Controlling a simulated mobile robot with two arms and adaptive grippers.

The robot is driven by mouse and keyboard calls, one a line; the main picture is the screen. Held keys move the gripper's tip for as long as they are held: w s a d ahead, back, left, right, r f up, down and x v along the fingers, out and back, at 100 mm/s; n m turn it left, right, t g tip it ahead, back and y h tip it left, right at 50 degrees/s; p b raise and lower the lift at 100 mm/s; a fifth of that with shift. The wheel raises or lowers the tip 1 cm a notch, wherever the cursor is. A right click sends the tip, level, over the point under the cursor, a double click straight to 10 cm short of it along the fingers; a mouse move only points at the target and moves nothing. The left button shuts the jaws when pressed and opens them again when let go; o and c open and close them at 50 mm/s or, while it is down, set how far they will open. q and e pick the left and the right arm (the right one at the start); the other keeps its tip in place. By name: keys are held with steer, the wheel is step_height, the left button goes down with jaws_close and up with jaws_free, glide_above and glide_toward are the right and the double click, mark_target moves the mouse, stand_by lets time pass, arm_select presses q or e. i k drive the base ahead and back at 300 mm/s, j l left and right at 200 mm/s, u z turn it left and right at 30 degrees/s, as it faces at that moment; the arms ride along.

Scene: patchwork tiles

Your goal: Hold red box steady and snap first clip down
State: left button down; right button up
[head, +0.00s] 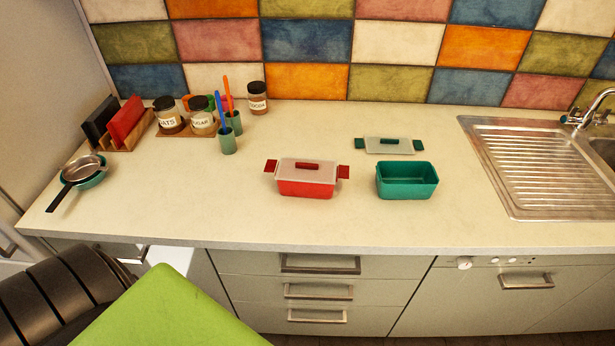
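The red box (305,188) stands upright near the middle of the counter. A pale translucent lid (325,175) with a red handle (307,166) lies on top of it. A red clip sticks out sideways at each end: the left clip (270,166) and the right clip (343,171). Both clips look raised, standing out from the box at about lid height. Neither of my grippers shows in the head view. Nothing is seen touching the red box.
A green box (406,190) stands open to the right, its lid (388,146) lying behind it. A sink (540,165) is at far right. Jars (202,122), cups (228,143), a rack (130,138) and pans (82,170) stand left. Counter around the red box is clear.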

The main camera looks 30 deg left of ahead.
mark_target(270, 165)
steer(key=u, duration=1.3)
